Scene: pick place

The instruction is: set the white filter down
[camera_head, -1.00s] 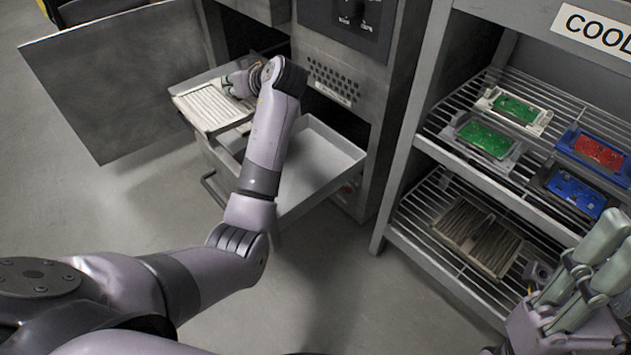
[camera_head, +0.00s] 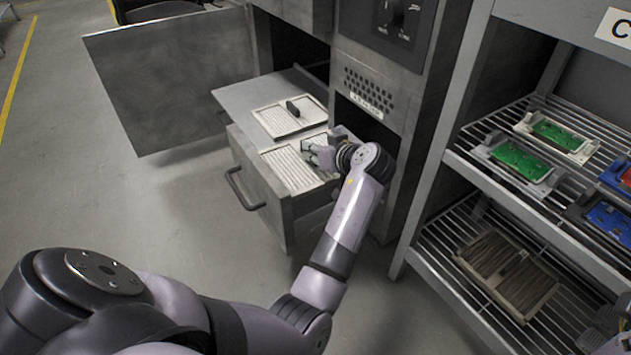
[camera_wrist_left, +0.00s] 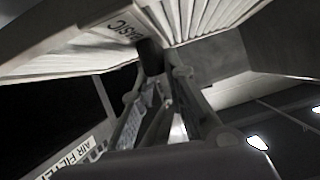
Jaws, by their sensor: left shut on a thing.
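A white pleated filter (camera_head: 290,170) is in my left gripper (camera_head: 318,152), over the open lower drawer (camera_head: 262,190) of the metal cabinet. In the left wrist view the filter (camera_wrist_left: 205,18) fills the top, its frame marked "BASIC". The left gripper (camera_wrist_left: 155,85) is shut on its edge. I cannot tell whether the filter touches the drawer.
The open cabinet door (camera_head: 165,85) stands at the left. A wire rack (camera_head: 455,160) on the right holds circuit boards in frames, such as a green one (camera_head: 520,160), above a brown, dirty-looking filter (camera_head: 508,272). A label reading "AIR FILTER" (camera_wrist_left: 75,158) shows in the wrist view.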

